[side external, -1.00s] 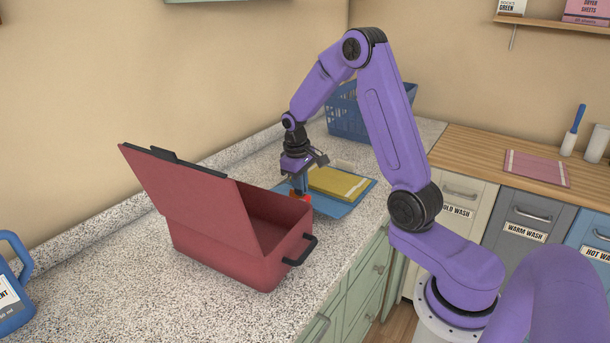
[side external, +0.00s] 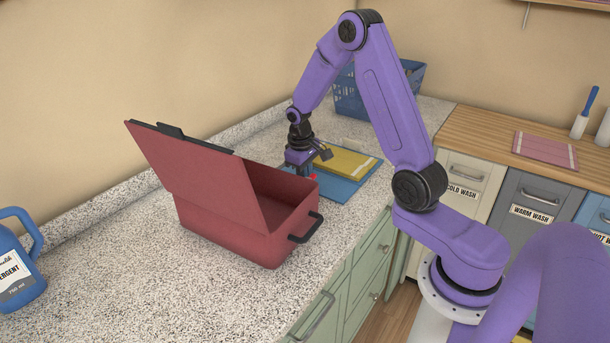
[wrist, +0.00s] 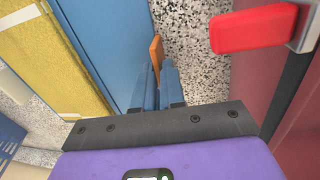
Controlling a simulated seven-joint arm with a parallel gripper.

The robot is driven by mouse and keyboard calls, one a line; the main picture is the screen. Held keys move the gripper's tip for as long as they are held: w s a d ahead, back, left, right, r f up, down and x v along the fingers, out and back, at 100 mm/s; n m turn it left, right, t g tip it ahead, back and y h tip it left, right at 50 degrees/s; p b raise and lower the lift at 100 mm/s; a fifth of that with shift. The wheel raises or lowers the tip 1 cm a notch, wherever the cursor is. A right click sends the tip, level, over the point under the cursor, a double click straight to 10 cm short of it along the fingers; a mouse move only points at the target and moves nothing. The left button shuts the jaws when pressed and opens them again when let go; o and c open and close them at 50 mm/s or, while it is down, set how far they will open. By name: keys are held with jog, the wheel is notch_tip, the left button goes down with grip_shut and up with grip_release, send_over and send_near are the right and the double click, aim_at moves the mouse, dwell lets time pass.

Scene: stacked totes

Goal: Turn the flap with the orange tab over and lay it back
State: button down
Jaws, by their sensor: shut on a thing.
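The flap with the orange tab appears to be the blue sheet (wrist: 112,40) in the wrist view. It also shows on the counter behind the red tote in the side view (side external: 345,190). The orange tab (wrist: 157,48) stands at its edge, between the tips of my blue fingers. My gripper (wrist: 159,84) is shut on the tab. In the side view my gripper (side external: 307,172) is low behind the tote's far rim, which partly hides its fingers. A folded yellow cloth (side external: 347,162) lies on the blue sheet.
The red tote (side external: 228,238) with its lid raised stands close to my gripper. A red block (wrist: 253,27) on a light bracket sits near my fingers. A blue basket (side external: 350,98) stands behind, a detergent jug (side external: 18,268) at far left. Speckled counter is clear in front.

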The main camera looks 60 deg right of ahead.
jog(key=shift+s+a+f, duration=0.1)
jog(key=shift+a+f, duration=0.05)
jog(key=shift+a, duration=0.35)
jog(key=shift+s+a+f, duration=0.1)
jog(key=shift+a, duration=0.4)
jog(key=c, duration=0.6)
grip_release()
jog(key=shift+w+d+r, duration=0.1)
jog(key=shift+w+r, duration=0.1)
jog(key=shift+r, duration=0.45)
jog(key=r, duration=0.5)
jog(key=a+r, duration=0.1)
jog(key=r, duration=0.5)
jog(key=a+r, duration=0.1)
jog(key=r, duration=0.4)
jog(key=shift+a+r, duration=0.1)
jog(key=shift+r, duration=0.05)
